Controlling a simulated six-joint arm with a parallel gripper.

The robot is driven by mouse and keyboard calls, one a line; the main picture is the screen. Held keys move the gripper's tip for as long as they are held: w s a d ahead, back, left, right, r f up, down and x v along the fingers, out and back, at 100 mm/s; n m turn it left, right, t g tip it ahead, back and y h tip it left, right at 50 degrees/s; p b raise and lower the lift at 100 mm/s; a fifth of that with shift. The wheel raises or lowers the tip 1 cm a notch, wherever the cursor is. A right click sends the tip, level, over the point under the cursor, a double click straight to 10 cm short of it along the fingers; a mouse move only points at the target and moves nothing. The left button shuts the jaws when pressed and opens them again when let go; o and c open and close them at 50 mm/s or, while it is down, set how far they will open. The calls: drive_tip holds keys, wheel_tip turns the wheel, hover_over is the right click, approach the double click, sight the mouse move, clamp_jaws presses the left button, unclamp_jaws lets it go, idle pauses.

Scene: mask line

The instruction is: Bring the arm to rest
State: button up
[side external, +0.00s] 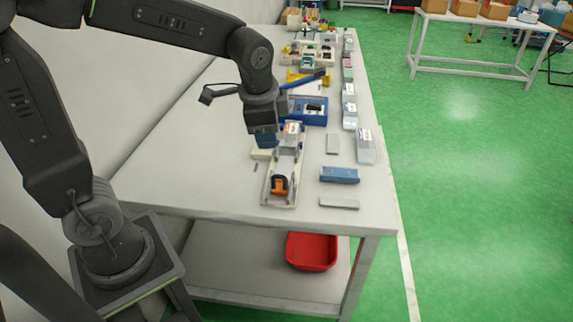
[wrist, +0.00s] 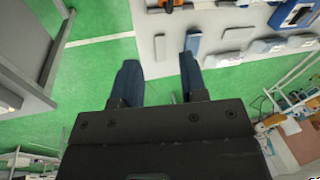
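My gripper (side external: 265,140) hangs from the dark arm over the left part of the workbench, beside a pale fixture. In the wrist view my gripper (wrist: 159,62) shows two dark blue fingers spread apart, with nothing held between them. The bench edge and green floor show through the gap. In the side view the fingertips are small, and their exact height above the bench is hard to tell.
The fixture (side external: 268,193) holds an orange clamp (side external: 279,185). A blue block (side external: 339,175), flat grey pieces (side external: 339,203) and a blue machine (side external: 308,110) lie nearby. A red bin (side external: 311,251) sits on the lower shelf. The bench's left front is clear.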

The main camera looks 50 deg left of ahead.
drive_tip(key=s+d+r+n+t, duration=0.1)
drive_tip(key=s+r+n, duration=0.1)
drive_tip(key=s, duration=0.4)
drive_tip(key=s+d+r+n+t+h, duration=0.1)
drive_tip(key=s+r+n+t, duration=0.1)
drive_tip(key=s+n, duration=0.3)
drive_tip(key=shift+s, duration=1)
